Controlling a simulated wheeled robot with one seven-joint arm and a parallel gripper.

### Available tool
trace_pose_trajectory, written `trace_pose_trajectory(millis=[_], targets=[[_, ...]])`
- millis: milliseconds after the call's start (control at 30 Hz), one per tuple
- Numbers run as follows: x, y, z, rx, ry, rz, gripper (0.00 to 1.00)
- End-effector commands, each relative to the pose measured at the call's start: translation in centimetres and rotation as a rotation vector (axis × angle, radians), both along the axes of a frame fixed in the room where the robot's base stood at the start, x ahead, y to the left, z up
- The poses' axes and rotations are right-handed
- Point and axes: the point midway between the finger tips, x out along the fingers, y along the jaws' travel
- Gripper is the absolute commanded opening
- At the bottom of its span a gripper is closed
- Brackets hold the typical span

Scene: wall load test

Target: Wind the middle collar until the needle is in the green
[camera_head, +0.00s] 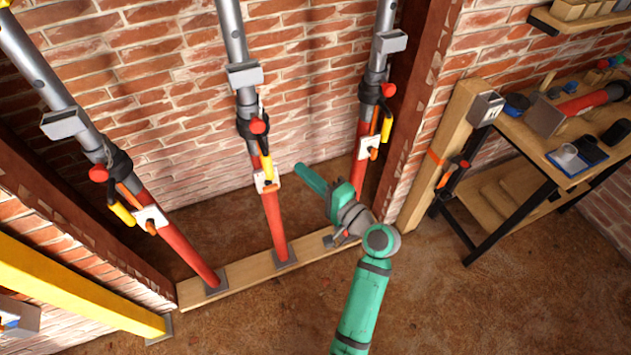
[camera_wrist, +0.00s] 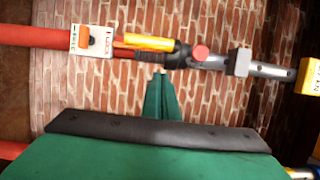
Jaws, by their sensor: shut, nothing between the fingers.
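The middle prop has a red lower tube (camera_head: 273,218), a grey upper tube (camera_head: 236,40) and a black collar (camera_head: 250,127). A red knob (camera_head: 258,126) and a yellow handle (camera_head: 266,166) sit by the collar. My gripper (camera_head: 299,168) is shut and empty, to the right of this prop and below its collar. In the wrist view a prop lies across the picture, seemingly the middle one, with its black collar (camera_wrist: 178,54) and yellow handle (camera_wrist: 150,43). The fingertips (camera_wrist: 160,73) appear just below them; contact cannot be told. No needle or green zone can be made out.
Similar props stand at left (camera_head: 185,240) and right (camera_head: 360,150), on a wooden sill board (camera_head: 235,270). A white plate marked LOCK (camera_wrist: 92,41) has an orange tab. A yellow beam (camera_head: 75,285) is at lower left, a workbench (camera_head: 530,140) at right. The front floor is clear.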

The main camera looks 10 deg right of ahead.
Motion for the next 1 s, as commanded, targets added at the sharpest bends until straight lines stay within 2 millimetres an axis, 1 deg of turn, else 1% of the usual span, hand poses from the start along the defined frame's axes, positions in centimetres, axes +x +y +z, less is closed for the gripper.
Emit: trace_pose_trajectory(millis=[33, 167, 200, 300, 433, 600, 900, 1000], targets=[[0.9, 0.6, 0.0, -0.001, 0.000, 0.003, 0.00], [2.8, 1.8, 0.0, -0.002, 0.000, 0.003, 0.00], [2.8, 2.5, 0.0, -0.001, 0.000, 0.002, 0.00], [3.1, 3.7, 0.0, -0.002, 0.000, 0.001, 0.00], [3.4, 4.8, 0.0, -0.001, 0.000, 0.001, 0.00], [3.6, 5.3, 0.0, -0.002, 0.000, -0.001, 0.00], [3.6, 5.3, 0.0, -0.002, 0.000, -0.001, 0.00], [3.5, 6.1, -0.1, -0.003, 0.001, 0.001, 0.00]])
